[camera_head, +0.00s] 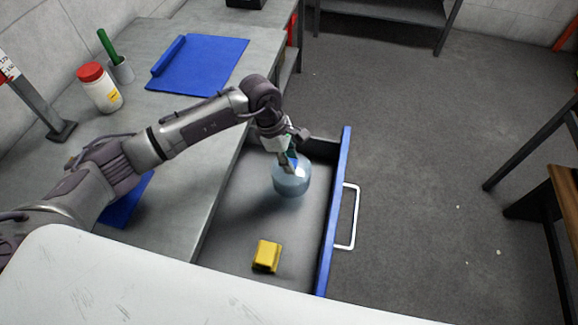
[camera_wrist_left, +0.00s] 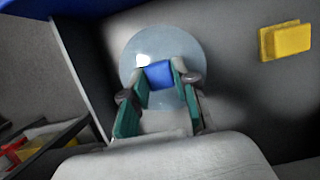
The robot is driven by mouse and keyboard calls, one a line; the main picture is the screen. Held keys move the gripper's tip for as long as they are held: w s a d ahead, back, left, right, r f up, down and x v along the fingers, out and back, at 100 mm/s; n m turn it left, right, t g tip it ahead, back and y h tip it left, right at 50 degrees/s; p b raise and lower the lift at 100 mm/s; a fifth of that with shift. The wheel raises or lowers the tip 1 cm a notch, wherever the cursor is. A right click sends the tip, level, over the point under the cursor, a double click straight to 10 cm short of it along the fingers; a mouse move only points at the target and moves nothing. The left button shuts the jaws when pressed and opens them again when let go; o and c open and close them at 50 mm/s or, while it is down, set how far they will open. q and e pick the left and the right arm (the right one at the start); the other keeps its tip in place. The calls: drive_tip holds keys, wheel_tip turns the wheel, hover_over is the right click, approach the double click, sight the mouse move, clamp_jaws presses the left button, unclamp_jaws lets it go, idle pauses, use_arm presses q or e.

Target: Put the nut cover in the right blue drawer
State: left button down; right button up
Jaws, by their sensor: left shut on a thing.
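The nut cover appears to be the pale, translucent round piece (camera_head: 291,180) with a blue grip on top. It is within the outline of the open blue-fronted drawer (camera_head: 230,215), toward its far end. I cannot tell whether it touches the drawer floor. My left gripper (camera_head: 287,161) points down and is shut on the blue grip. In the left wrist view, the green-padded fingers (camera_wrist_left: 158,92) close on both sides of the blue block, with the round body (camera_wrist_left: 190,48) behind. My right gripper is not in view.
A yellow block (camera_head: 267,256) lies in the near part of the drawer. The drawer's handle (camera_head: 350,217) faces right. The grey workbench (camera_head: 190,165) at left carries a blue mat (camera_head: 200,63), a white jar with red lid (camera_head: 100,88) and a cup (camera_head: 122,70).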

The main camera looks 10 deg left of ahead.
use_arm(q)
wheel_tip(320, 180, down, 3)
drive_tip(key=shift+f, duration=0.1)
drive_tip(key=c, duration=1.3)
unclamp_jaws()
drive_tip(key=shift+c, duration=0.2)
drive_tip(key=o, duration=0.4)
drive_tip(key=shift+o, duration=0.2)
drive_tip(key=shift+r, duration=0.2)
drive_tip(key=shift+a+r, duration=0.15)
drive_tip(key=shift+r, duration=0.1)
drive_tip(key=b+v, duration=0.1)
drive_tip(key=v, duration=1)
drive_tip(key=shift+r, duration=0.2)
